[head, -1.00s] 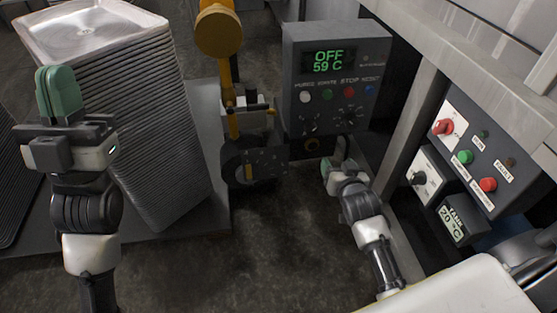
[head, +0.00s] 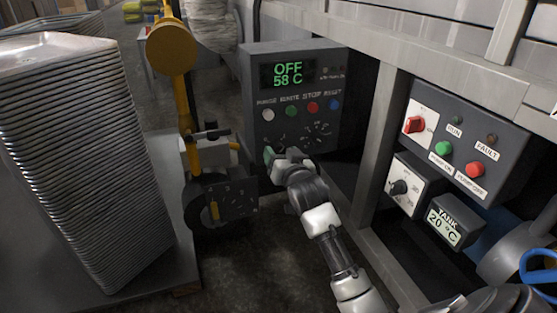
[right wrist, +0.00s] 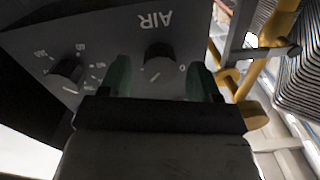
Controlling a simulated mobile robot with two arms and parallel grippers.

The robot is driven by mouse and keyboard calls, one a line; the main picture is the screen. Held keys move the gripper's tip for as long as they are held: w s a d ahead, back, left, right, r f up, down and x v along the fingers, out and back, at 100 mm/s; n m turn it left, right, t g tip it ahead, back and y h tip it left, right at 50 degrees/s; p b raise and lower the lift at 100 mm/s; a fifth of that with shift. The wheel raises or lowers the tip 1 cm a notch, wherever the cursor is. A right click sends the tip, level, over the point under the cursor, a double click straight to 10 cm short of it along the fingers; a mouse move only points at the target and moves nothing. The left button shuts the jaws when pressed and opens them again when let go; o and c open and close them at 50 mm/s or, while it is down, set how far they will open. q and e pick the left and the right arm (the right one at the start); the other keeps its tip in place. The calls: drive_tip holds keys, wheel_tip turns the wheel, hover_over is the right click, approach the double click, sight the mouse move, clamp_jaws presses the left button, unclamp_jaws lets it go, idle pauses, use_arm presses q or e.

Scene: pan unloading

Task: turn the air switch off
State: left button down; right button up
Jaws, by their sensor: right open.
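The air switch (right wrist: 160,56) is a dark round knob under the upside-down word AIR in the right wrist view. A white line and a 0 are printed near it. I cannot tell its exact setting. My right gripper (right wrist: 161,80) is open, with one green finger on each side of the knob. Contact with the knob is not clear. In the head view my right gripper (head: 271,154) is at the lower left of the grey control box (head: 257,75) and hides most of the knob. My left gripper is out of view.
The box display (head: 288,74) reads OFF and 58 C. A second dial (head: 318,131) is to the right of my gripper. A yellow post (head: 182,95) stands at left, beside a tall tray stack (head: 85,150).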

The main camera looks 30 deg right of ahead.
drive_tip(key=shift+x, duration=0.95)
drive_tip(key=shift+c, duration=0.3)
